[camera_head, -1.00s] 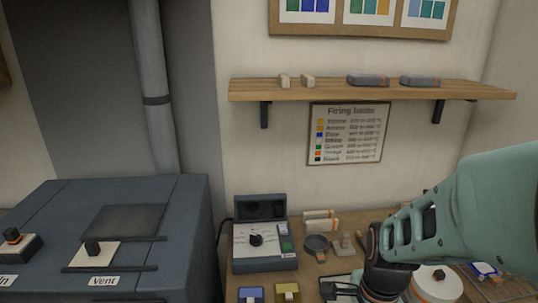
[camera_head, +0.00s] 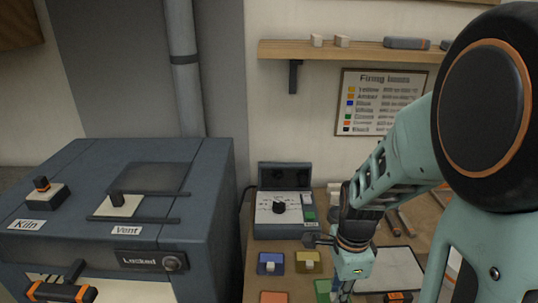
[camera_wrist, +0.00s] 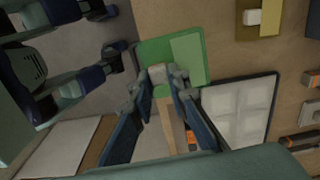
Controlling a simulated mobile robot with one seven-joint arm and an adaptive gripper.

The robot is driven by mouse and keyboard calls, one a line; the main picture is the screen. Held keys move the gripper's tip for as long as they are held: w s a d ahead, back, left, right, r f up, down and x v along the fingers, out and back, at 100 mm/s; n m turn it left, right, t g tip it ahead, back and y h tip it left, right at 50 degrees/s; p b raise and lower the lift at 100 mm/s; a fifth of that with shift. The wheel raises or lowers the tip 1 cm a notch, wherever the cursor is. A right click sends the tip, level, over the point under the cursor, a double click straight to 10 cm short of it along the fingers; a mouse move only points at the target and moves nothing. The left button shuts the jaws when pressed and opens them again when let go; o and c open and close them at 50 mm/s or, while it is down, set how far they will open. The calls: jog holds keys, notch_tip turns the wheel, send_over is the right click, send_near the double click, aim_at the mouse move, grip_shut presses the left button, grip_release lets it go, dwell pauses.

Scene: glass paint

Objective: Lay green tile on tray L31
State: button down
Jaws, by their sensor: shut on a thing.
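The green tile (camera_wrist: 190,58), two-toned with a small pale knob (camera_wrist: 157,74), shows in the wrist view. My gripper (camera_wrist: 160,80) is closed around that knob. In the head view a green corner of the tile (camera_head: 322,288) shows beside my gripper (camera_head: 343,292) at the bottom edge. I cannot tell whether the tile touches the table. A pale, gridded tray with a dark rim (camera_wrist: 238,108) lies close beside the tile in the wrist view, and also shows right of my gripper in the head view (camera_head: 398,262). No L31 label is readable.
A blue tile (camera_head: 270,264), a yellow tile (camera_head: 308,263) and an orange tile (camera_head: 273,297) lie left of my gripper. A control box (camera_head: 284,215) stands behind them. The dark kiln (camera_head: 110,215), marked Locked, fills the left. Several tools lie at the table's right.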

jog(key=shift+w+n, duration=0.35)
jog(key=shift+n, duration=0.25)
jog(key=w+n, duration=0.2)
jog(key=n, duration=0.3)
jog(key=w+a+f+n, duration=0.1)
jog(key=w+n, duration=0.2)
jog(key=n, duration=0.2)
jog(key=w+a+n, duration=0.1)
jog(key=w+n, duration=0.2)
jog(key=n, duration=0.3)
jog(key=shift+w+a+f, duration=0.2)
jog(key=shift+w+f, duration=0.05)
jog(key=shift+s, duration=0.15)
